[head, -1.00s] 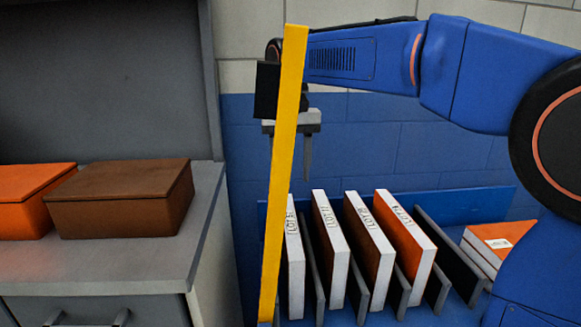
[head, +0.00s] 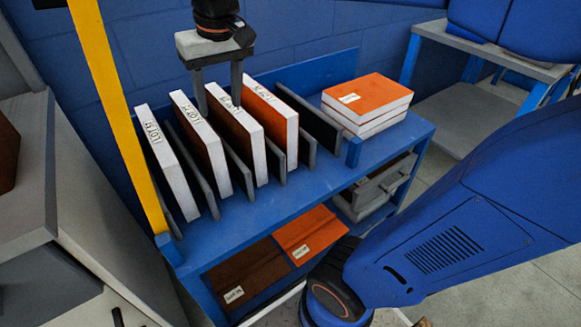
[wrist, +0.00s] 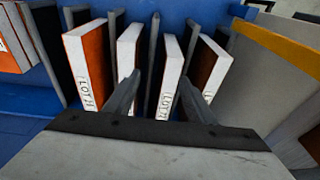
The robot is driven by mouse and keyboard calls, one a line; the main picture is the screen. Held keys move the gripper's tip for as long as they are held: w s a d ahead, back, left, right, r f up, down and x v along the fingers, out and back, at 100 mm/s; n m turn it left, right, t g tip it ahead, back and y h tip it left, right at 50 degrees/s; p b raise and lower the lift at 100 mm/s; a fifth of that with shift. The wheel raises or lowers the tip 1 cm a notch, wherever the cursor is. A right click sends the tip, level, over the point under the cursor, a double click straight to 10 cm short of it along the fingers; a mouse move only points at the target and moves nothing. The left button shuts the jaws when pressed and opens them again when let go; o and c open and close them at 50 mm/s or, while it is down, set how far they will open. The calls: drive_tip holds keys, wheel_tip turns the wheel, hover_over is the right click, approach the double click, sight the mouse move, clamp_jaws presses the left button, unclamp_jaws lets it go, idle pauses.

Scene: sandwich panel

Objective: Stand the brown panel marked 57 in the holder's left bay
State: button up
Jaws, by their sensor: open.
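Several panels stand on edge between grey dividers in a blue rack. In the head view they are a leftmost one (head: 168,165), two brown-faced ones (head: 203,148) (head: 240,135), and an orange-faced one (head: 275,115). Their white edges carry lot marks too small to read surely, so I cannot tell which is 57. My gripper (head: 219,108) is open, pointing down over the brown-faced panels. In the wrist view a white-edged panel (wrist: 168,75) shows between my fingertips (wrist: 160,78); I cannot tell whether they reach beside it. I cannot tell which part is the holder's left bay.
A stack with an orange top panel (head: 368,97) lies to the right of the rack. Brown (head: 245,268) and orange (head: 308,232) labelled pieces lie below. A yellow post (head: 120,115) stands at the rack's left, beside a grey cabinet (head: 22,205).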

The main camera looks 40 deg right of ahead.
drive_tip(key=s+d+f+t, duration=0.1)
drive_tip(key=s+d+f, duration=0.3)
drive_tip(key=s+f, duration=0.2)
drive_tip(key=s+d+f+t, duration=0.1)
drive_tip(key=s+d+f, duration=0.3)
drive_tip(key=s+f, duration=0.3)
drive_tip(key=shift+s+f+h, duration=0.2)
drive_tip(key=shift+s+h, duration=0.1)
drive_tip(key=shift+s, duration=0.25)
drive_tip(key=shift+o, duration=0.4)
drive_tip(key=shift+s+d+f, duration=0.1)
drive_tip(key=shift+s+f, duration=0.1)
drive_tip(key=shift+f, duration=0.1)
wheel_tip(320, 180, up, 14)
drive_tip(key=g, duration=0.4)
hover_over(150, 133)
wheel_tip(150, 133, down, 11)
drive_tip(key=shift+r, duration=0.1)
drive_tip(key=f, duration=0.5)
drive_tip(key=shift+w+d+f, duration=0.25)
drive_tip(key=shift+d+f, duration=0.05)
drive_tip(key=shift+d, duration=0.1)
